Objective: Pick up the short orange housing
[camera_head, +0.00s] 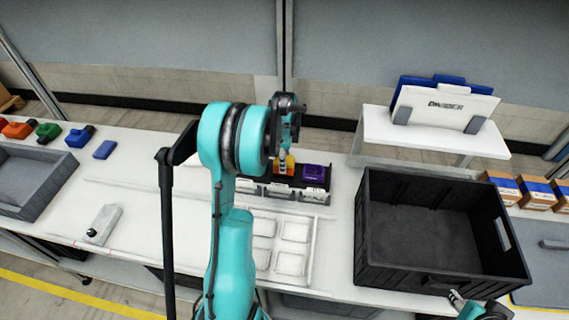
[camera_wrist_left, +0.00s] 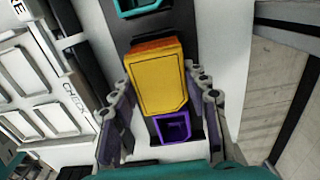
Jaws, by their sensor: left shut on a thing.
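A short orange housing (camera_head: 285,167) shows below my left gripper (camera_head: 283,156) in the head view, at the black fixture rack (camera_head: 262,188). In the left wrist view the orange housing (camera_wrist_left: 158,80), with a yellow-orange face, fills the space between the fingers of my left gripper (camera_wrist_left: 160,100). The gripper is shut on it. I cannot tell whether it is clear of the rack. A purple housing (camera_head: 314,173) sits in the rack to its right. My right gripper (camera_head: 455,297) shows only partly at the black crate's front edge, its jaws unclear.
A large black crate (camera_head: 441,263) stands to the right. A white tray with shallow compartments (camera_head: 294,232) lies in front of the rack. A grey bin (camera_head: 35,183) and several coloured parts are at the left. A white stand (camera_head: 433,133) holds panels behind.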

